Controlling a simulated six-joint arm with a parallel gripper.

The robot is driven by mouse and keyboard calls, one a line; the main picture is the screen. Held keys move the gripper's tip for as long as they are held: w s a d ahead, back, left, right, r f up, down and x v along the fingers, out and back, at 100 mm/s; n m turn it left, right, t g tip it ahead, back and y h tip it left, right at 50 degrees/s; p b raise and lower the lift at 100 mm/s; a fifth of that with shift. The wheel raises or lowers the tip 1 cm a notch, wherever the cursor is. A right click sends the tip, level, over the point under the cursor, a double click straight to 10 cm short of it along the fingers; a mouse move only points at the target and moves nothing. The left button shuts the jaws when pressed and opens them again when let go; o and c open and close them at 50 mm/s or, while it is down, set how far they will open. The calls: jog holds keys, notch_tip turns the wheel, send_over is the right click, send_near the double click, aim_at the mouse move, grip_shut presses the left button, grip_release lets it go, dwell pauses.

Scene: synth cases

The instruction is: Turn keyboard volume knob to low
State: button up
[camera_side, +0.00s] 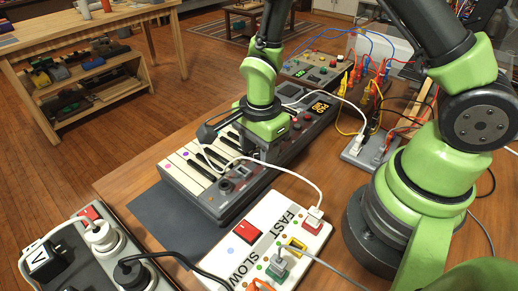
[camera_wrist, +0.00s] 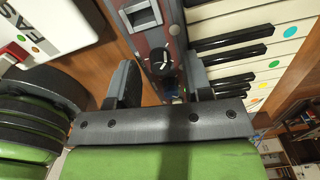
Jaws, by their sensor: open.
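The keyboard (camera_side: 184,172) lies on the wooden table in the side view, with white and black keys, coloured dots on some keys and a lit orange display. In the wrist view its keys (camera_wrist: 244,47) are at the upper right. A dark round knob (camera_wrist: 161,61) with a pale pointer mark sits on the brownish end panel in the wrist view. My gripper (camera_wrist: 160,76) is open, one finger on each side of the knob in the picture. Whether either finger touches it I cannot tell. In the side view my arm hides part of the keyboard.
A white FAST/SLOW box (camera_side: 262,233) with a red switch and cables stands in front of the keyboard. A power strip (camera_side: 88,262) with plugs is at the lower left. A control box (camera_side: 312,70) and coloured cables are behind. A white cable crosses near the keyboard.

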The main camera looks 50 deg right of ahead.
jog(key=shift+f, duration=0.3)
grip_shut()
